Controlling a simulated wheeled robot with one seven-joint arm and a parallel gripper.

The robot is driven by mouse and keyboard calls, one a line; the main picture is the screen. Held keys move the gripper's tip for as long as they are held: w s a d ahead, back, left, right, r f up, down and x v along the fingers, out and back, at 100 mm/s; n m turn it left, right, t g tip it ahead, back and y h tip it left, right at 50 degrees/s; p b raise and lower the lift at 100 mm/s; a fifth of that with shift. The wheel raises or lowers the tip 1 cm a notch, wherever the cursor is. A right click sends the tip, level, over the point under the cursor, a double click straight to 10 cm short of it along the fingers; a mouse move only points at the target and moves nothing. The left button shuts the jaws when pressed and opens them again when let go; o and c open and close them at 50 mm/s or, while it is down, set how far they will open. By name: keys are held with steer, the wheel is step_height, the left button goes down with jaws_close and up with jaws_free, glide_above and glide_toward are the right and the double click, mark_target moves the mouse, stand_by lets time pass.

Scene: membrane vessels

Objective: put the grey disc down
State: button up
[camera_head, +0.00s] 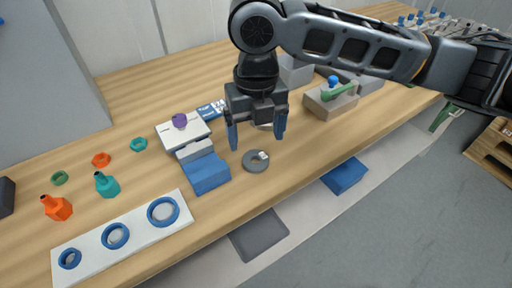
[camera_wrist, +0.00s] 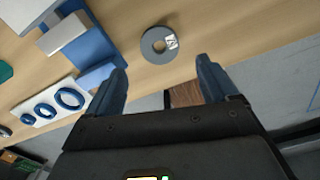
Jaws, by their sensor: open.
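The grey disc (camera_head: 255,161) lies flat on the wooden table (camera_head: 310,165), right of the blue block. It has a round centre hole and a small pale label on one side. It also shows in the wrist view (camera_wrist: 158,45), beyond my fingertips and centred between them. My gripper (camera_head: 257,138) is open and empty above the table, with its blue fingers spread to either side of the disc in the picture. The fingers also show in the wrist view (camera_wrist: 162,80), apart from the disc.
A grey-white stepped fixture with a blue block (camera_head: 208,174) stands close left of the disc. A white plate (camera_head: 138,238) with blue rings lies front left. A grey block with a green handle (camera_head: 332,99) stands at the right. The table's front edge is near; table right of the disc is clear.

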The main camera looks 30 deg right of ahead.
steer(key=shift+r, duration=2.8)
